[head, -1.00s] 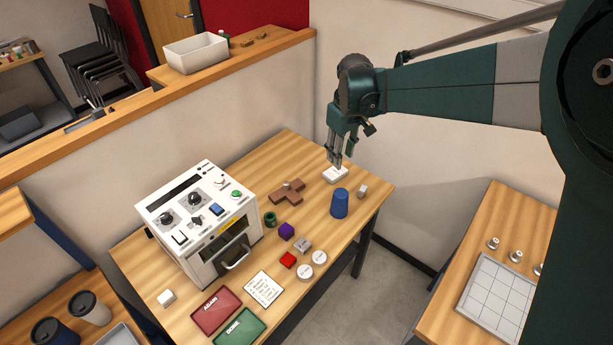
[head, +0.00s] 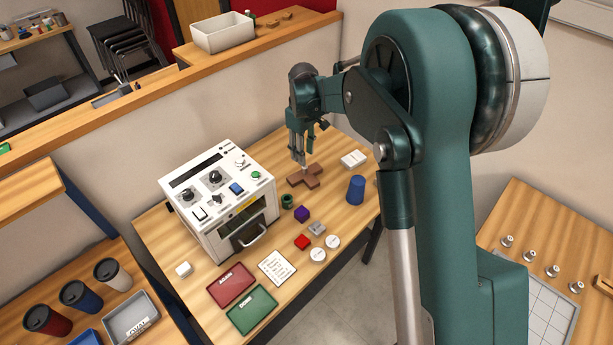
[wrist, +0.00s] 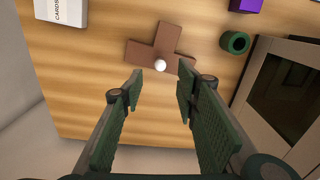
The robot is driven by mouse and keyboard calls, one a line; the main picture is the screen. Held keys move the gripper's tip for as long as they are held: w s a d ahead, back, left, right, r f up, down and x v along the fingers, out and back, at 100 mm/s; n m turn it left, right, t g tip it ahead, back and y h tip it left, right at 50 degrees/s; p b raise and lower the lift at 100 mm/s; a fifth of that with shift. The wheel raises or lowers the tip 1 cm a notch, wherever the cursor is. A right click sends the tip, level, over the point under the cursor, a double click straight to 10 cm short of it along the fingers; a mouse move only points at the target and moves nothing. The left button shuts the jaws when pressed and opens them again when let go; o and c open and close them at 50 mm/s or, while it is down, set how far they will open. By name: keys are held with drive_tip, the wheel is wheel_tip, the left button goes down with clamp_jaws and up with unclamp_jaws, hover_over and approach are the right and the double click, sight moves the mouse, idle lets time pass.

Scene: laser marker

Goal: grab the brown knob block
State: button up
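The brown knob block (head: 308,177) lies flat on the wooden table, a T- or cross-shaped piece. In the wrist view the block (wrist: 158,43) carries a small white round knob (wrist: 160,65). My gripper (head: 302,163) is above the block in the head view, its fingertips close over it. In the wrist view my gripper (wrist: 158,80) is open and empty, with the knob beyond and between the fingertips. I cannot tell the exact height of the fingertips above the knob.
The white machine (head: 222,205) stands left of the block. A green ring (head: 287,201), a purple block (head: 302,214), a blue cup (head: 356,190) and a white card box (head: 353,159) lie around. Red (head: 232,285) and green (head: 251,309) trays are in front.

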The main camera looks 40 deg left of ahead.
sight(305, 167)
drive_tip(key=shift+f, duration=1.3)
drive_tip(key=shift+d+f+b, duration=0.15)
drive_tip(key=shift+f+b, duration=0.25)
drive_tip(key=shift+f, duration=2.2)
clamp_jaws()
